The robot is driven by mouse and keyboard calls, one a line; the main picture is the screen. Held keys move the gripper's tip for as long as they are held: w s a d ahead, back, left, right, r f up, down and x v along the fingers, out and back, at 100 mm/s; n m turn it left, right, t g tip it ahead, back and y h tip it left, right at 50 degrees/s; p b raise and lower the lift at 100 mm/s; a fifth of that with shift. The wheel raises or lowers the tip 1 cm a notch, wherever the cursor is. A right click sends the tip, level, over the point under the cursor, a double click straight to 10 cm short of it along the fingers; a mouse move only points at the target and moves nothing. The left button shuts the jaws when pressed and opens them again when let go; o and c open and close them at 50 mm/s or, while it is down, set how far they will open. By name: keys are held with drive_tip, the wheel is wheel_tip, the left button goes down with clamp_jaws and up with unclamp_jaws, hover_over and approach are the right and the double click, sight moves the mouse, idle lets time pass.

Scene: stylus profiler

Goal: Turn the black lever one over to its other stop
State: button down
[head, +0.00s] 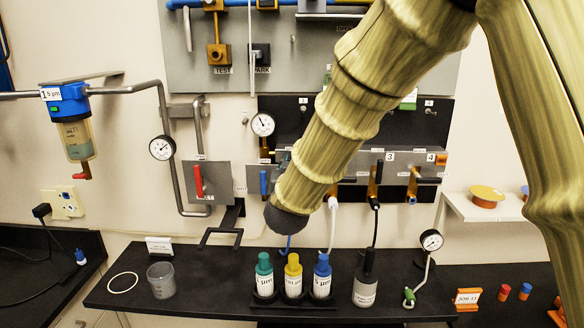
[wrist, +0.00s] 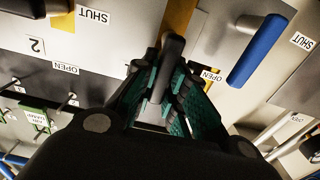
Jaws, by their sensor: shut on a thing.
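My gripper (wrist: 158,88) shows in the wrist view with its teal-padded fingers closed around a black lever (wrist: 172,50). The lever's dark end stands out between and beyond the fingertips, in front of a grey panel and a yellow part. An OPEN label lies just right of the fingers; another OPEN label and a SHUT label lie to the left. In the head view my forearm covers this lever and the gripper's fingers. The lever's own number is not readable.
A blue lever (wrist: 258,48) sits close to the right of my gripper. A plate numbered 2 (wrist: 36,46) is at the left. In the head view, bottles (head: 293,278) stand on the black bench (head: 205,293) below my arm, and a gauge (head: 262,125) is on the wall.

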drive_tip(key=shift+f, duration=0.2)
drive_tip(key=c, duration=1.5)
unclamp_jaws()
drive_tip(key=shift+o, duration=0.3)
drive_tip(key=shift+r, duration=0.1)
drive_tip(key=s, duration=1.2)
